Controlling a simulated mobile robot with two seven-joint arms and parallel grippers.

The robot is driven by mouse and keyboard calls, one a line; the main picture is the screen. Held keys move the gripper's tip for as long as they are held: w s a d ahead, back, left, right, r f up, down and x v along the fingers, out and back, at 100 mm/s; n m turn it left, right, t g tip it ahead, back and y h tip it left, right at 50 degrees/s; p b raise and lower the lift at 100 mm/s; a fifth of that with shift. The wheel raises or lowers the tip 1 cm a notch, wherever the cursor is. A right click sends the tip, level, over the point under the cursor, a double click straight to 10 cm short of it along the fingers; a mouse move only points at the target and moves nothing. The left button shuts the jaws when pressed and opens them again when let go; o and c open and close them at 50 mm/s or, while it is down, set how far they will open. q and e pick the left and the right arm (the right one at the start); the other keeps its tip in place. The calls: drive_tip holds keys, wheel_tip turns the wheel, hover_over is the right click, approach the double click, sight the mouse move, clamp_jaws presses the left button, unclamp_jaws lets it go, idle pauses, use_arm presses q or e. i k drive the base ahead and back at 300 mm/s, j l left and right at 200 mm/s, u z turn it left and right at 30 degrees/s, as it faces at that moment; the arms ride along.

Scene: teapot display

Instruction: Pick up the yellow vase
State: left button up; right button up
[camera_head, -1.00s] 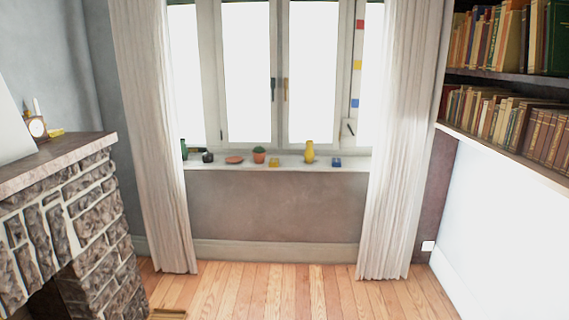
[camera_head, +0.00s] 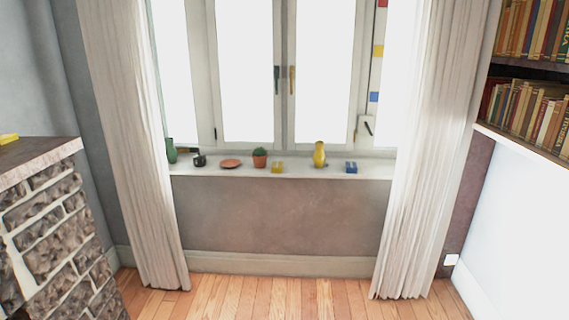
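The yellow vase (camera_head: 319,154) stands upright on the window sill (camera_head: 220,172), right of the middle. A small yellow box (camera_head: 277,168) sits to its left and a small blue box (camera_head: 351,167) to its right. The vase is unobstructed in the head view. Neither of my grippers shows in the head view, so their state is hidden.
Also on the sill are a potted plant (camera_head: 260,157), a terracotta dish (camera_head: 230,164), a dark cup (camera_head: 199,160) and a green vase (camera_head: 171,151). Curtains (camera_head: 420,200) flank the window. A stone fireplace (camera_head: 50,230) is at left, bookshelves (camera_head: 530,75) at right. The wooden floor (camera_head: 280,300) ahead is clear.

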sight(319, 158)
drive_tip(key=i+l, duration=0.1)
drive_tip(key=i, duration=2.7)
drive_tip(key=j+u, duration=0.05)
drive_tip(key=j, duration=0.05)
